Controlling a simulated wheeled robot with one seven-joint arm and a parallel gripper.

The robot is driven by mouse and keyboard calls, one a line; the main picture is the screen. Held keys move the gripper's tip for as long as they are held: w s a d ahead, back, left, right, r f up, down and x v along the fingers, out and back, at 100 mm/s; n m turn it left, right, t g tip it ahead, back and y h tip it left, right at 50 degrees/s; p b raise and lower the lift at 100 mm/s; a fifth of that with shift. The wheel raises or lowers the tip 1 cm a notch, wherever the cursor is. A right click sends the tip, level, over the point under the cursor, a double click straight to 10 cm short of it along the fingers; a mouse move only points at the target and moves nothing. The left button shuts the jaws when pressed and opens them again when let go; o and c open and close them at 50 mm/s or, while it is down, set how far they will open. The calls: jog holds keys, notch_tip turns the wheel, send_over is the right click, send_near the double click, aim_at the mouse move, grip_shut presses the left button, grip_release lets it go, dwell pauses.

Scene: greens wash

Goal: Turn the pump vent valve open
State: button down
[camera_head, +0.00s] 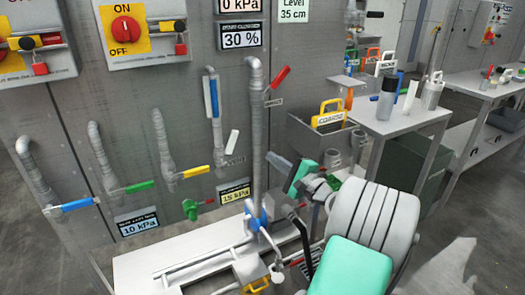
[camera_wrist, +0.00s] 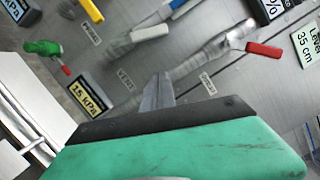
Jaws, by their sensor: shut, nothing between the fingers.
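A white lever handle (camera_head: 232,142) sits on the wall panel, tilted steeply up, above a small label (camera_head: 235,160). In the wrist view the white handle (camera_wrist: 150,33) is at the top, and the label below it (camera_wrist: 125,79) appears to read VENT. My gripper (camera_wrist: 158,92) is shut and empty. Its fingertips point toward the panel, apart from the white handle. In the head view my gripper (camera_head: 279,167) is right of and below the white handle, near the grey vertical pipe. The white handle's pivot is hard to make out.
A red lever (camera_head: 278,78) is on the thick pipe (camera_head: 256,125). Blue (camera_head: 78,205), green (camera_head: 140,187) and yellow (camera_head: 195,172) levers line the panel to the left. A 15 kPa display (camera_head: 234,194) is below. A table (camera_head: 400,122) with bottles stands right.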

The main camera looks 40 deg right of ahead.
aim_at(230, 149)
jog(key=w+a+r, duration=0.1)
jog(key=w+a, duration=0.1)
jog(key=w, duration=0.2)
jog(key=w+a+r+b, duration=0.1)
jog(key=w+a, duration=0.1)
jog(key=w, duration=0.3)
jog(key=shift+a+r, duration=0.15)
jog(key=shift+a, duration=0.15)
